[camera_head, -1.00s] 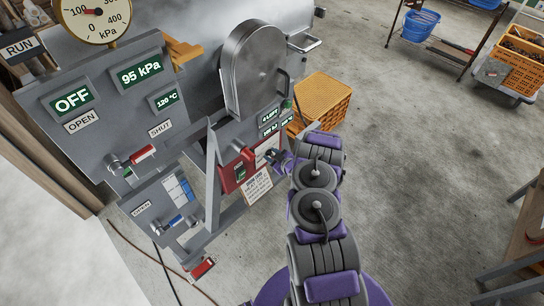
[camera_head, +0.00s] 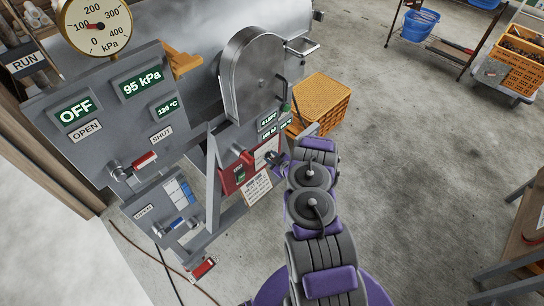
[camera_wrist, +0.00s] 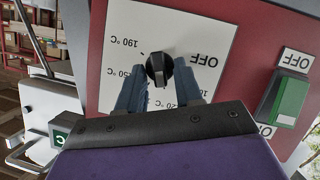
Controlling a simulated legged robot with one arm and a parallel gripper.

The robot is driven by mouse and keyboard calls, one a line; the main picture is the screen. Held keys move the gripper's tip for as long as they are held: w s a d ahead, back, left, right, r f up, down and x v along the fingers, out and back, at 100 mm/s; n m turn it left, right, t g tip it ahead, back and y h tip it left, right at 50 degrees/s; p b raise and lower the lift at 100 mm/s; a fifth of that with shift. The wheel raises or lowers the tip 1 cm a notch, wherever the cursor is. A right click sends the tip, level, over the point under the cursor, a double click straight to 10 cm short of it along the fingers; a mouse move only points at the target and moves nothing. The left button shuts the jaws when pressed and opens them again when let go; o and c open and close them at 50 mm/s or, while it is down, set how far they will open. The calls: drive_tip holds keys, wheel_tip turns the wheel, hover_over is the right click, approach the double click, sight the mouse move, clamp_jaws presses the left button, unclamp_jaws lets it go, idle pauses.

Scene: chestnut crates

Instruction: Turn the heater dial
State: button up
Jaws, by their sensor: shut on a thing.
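The heater dial (camera_wrist: 159,68) is a small black knob on a white plate (camera_wrist: 120,45) with upside-down marks such as OFF, 120 °C and 190 °C. In the wrist view my gripper (camera_wrist: 158,76) has its two blue fingers on either side of the knob, shut on it. The exact mark that the knob points to is hard to read. In the head view my gripper (camera_head: 275,158) reaches the white dial plate (camera_head: 263,150) beside the red switch box (camera_head: 229,181). The knob is too small and covered there to make out.
A screen reads 120 °C (camera_head: 166,107). An orange crate (camera_head: 325,100) stands behind my arm.

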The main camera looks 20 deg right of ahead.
drive_tip(key=o, duration=0.7)
drive_tip(key=shift+c, duration=0.2)
drive_tip(key=p+v, duration=0.6)
drive_tip(key=v, duration=1.1)
drive_tip(key=shift+s+d, duration=0.1)
